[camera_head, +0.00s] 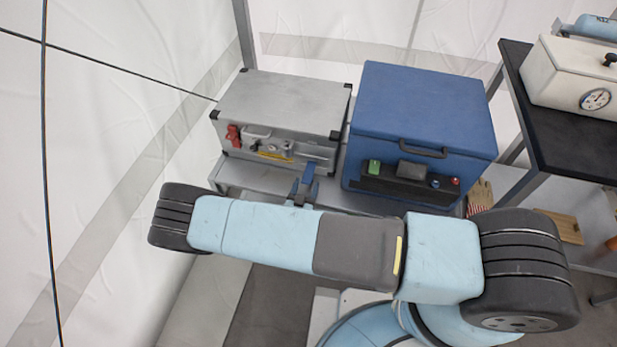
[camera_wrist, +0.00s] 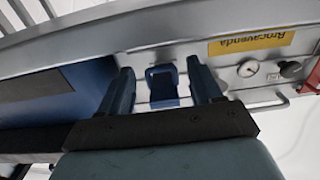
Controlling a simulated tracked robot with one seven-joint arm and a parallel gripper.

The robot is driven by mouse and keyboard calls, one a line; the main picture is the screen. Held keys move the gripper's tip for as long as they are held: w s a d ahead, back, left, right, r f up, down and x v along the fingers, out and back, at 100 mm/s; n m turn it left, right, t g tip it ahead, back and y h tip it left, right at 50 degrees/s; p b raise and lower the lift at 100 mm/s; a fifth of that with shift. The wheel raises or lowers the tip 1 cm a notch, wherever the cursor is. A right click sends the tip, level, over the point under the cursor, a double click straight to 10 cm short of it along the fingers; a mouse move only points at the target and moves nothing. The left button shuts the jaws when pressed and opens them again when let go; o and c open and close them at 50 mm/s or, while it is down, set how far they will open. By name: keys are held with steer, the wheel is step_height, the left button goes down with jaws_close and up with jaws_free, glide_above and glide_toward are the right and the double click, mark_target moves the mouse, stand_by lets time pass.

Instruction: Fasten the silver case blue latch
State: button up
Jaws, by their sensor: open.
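The silver case (camera_head: 285,102) stands shut on a grey metal shelf, left of a blue box. Its front panel also shows in the wrist view (camera_wrist: 150,35), with a yellow label upside down. The blue latch (camera_wrist: 163,90) is a small frame-shaped piece on that front. My gripper (camera_head: 304,187) is in front of the right part of the case. In the wrist view my gripper (camera_wrist: 160,68) is open, one dark blue finger on each side of the latch, with a gap on both sides. I cannot tell whether the latch is fastened.
The blue box (camera_head: 425,100) stands close to the case's right. A red latch (camera_head: 233,135) and a small gauge (camera_wrist: 248,68) are also on the case front. A dark table (camera_head: 540,110) with a white device (camera_head: 575,75) stands at the far right. Tent walls are behind and left.

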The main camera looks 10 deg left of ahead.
mark_target(309, 177)
steer(key=shift+w+d, duration=0.15)
steer(key=shift+w, duration=2.2)
steer(key=shift+c, duration=0.2)
jaws_close()
